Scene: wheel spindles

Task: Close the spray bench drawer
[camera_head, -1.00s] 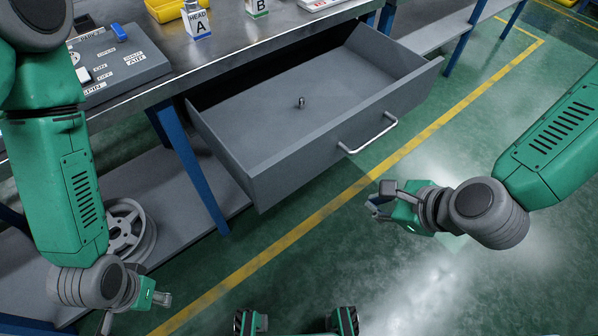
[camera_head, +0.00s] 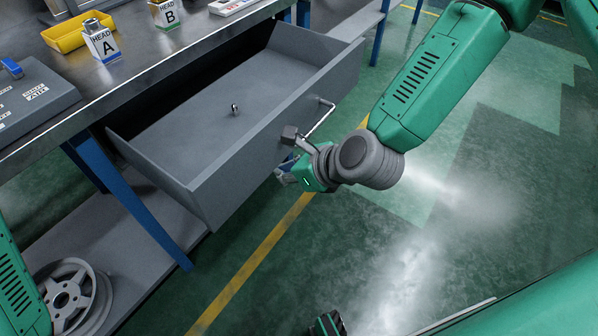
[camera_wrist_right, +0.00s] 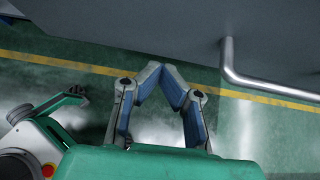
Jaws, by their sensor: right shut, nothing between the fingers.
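The grey spray bench drawer (camera_head: 262,158) stands pulled far out of the bench in the head view, with a metal bar handle (camera_head: 322,118) on its front. A small metal piece (camera_head: 234,109) is on the drawer floor. My right gripper (camera_head: 285,173) is outside the drawer, close to the lower part of its front and left of the handle. In the right wrist view my right gripper (camera_wrist_right: 162,70) is shut with its fingertips together and empty. The drawer front (camera_wrist_right: 150,25) and handle (camera_wrist_right: 240,75) lie beyond it; contact cannot be told. My left gripper is out of the head view.
A blue leg (camera_head: 130,205) and a wheel rim (camera_head: 72,295) are below. The floor before the drawer is clear.

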